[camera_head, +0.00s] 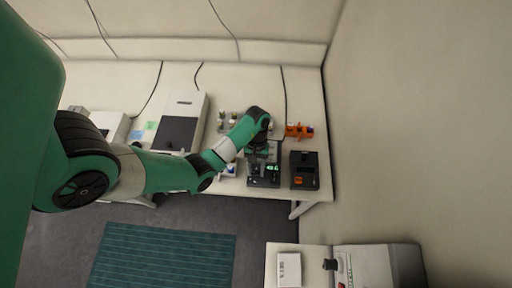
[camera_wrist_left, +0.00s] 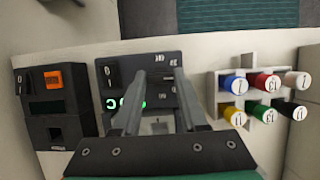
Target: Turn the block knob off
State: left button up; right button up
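A dark block device (camera_head: 264,178) with green lit digits stands on the bench. It also shows in the left wrist view (camera_wrist_left: 150,62), with a rocker switch marked 0 and 1 (camera_wrist_left: 111,77) at its left and white markings at its right. My left gripper (camera_wrist_left: 159,73) is open, its two fingers spread over the front of this device, with nothing seen between them. Whether a finger touches the device cannot be told. The fingers hide part of the panel, and no knob can be made out clearly. In the head view my left gripper (camera_head: 263,158) covers the device's back part. My right gripper is not in view.
A second dark device (camera_head: 304,170) with an orange part stands close to the right. A rack with several coloured caps (camera_wrist_left: 262,98) is at the right in the wrist view. An orange rack (camera_head: 299,131) stands behind. A white-and-dark machine (camera_head: 181,124) is to the left.

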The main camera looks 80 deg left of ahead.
pick_arm(q)
grip_shut()
jog(key=shift+r+n+p, duration=0.2)
jog(key=shift+n+p, duration=0.3)
jog(key=shift+p, duration=0.3)
jog(key=n+t+p, duration=0.1)
jog(key=n+p, duration=0.1)
jog(key=n+t+p, duration=0.1)
jog(key=n+p, duration=0.1)
jog(key=n+t+p, duration=0.1)
jog(key=n+p, duration=0.1)
jog(key=shift+s+n+p, duration=0.25)
jog(key=shift+n+p, duration=0.15)
jog(key=n+p, duration=0.2)
jog(key=n+t+y+p, duration=0.1)
jog(key=n+p, duration=0.1)
jog(key=n, duration=0.1)
jog(key=shift+s+d+t+y, duration=0.15)
jog(key=shift+t+y, duration=0.15)
jog(key=n+p, duration=0.2)
jog(key=shift+n+y, duration=0.4)
jog(key=shift+f+n+t+y+p, duration=0.15)
jog(key=shift+n+t+y+p, duration=0.3)
jog(key=shift+n, duration=0.65)
